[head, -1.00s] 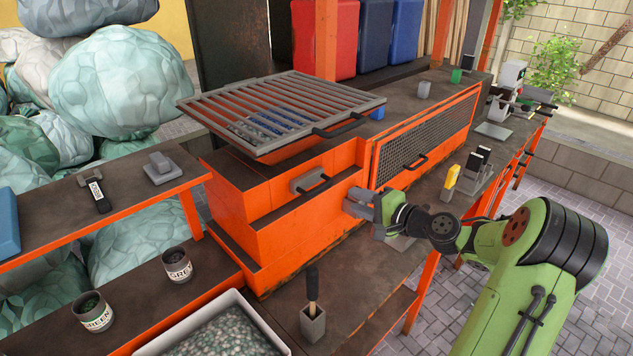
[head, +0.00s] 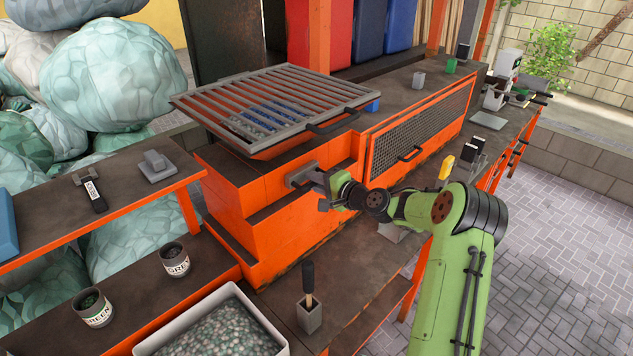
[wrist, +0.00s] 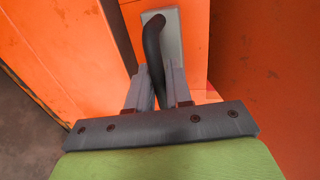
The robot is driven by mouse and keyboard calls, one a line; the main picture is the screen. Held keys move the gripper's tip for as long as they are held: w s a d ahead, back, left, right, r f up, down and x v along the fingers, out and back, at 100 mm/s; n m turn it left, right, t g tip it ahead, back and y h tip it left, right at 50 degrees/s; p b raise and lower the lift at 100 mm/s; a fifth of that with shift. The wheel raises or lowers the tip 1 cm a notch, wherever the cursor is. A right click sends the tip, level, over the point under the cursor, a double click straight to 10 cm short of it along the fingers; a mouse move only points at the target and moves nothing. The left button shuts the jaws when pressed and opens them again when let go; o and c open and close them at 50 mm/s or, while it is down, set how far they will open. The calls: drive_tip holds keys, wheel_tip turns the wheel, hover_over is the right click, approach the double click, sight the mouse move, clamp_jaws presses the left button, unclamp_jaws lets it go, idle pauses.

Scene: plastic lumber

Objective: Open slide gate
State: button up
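The slide gate is a small grey plate (head: 300,174) with a curved black handle, on the front of the orange machine body. The handle (wrist: 152,48) shows clearly in the wrist view, running down from a grey plate (wrist: 172,45) between my two fingers. My gripper (head: 317,180) is at the handle in the head view and hides most of it. In the wrist view the fingers of my gripper (wrist: 161,78) lie close on either side of the handle, with almost no gap left.
A slatted grey grate (head: 275,105) with a black handle tops the machine. A mesh panel (head: 420,130) is to the right. A small grey holder with a black-handled tool (head: 309,310) stands on the bench in front, beside a white bin (head: 240,290) of pellets.

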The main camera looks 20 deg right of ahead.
clamp_jaws()
drive_tip(key=f+b+v, duration=0.1)
drive_tip(key=b+v, duration=0.1)
drive_tip(key=v, duration=0.5)
drive_tip(key=shift+s+d+f, duration=0.25)
drive_tip(key=shift+s, duration=0.25)
drive_tip(key=shift+o, duration=1.8)
unclamp_jaws()
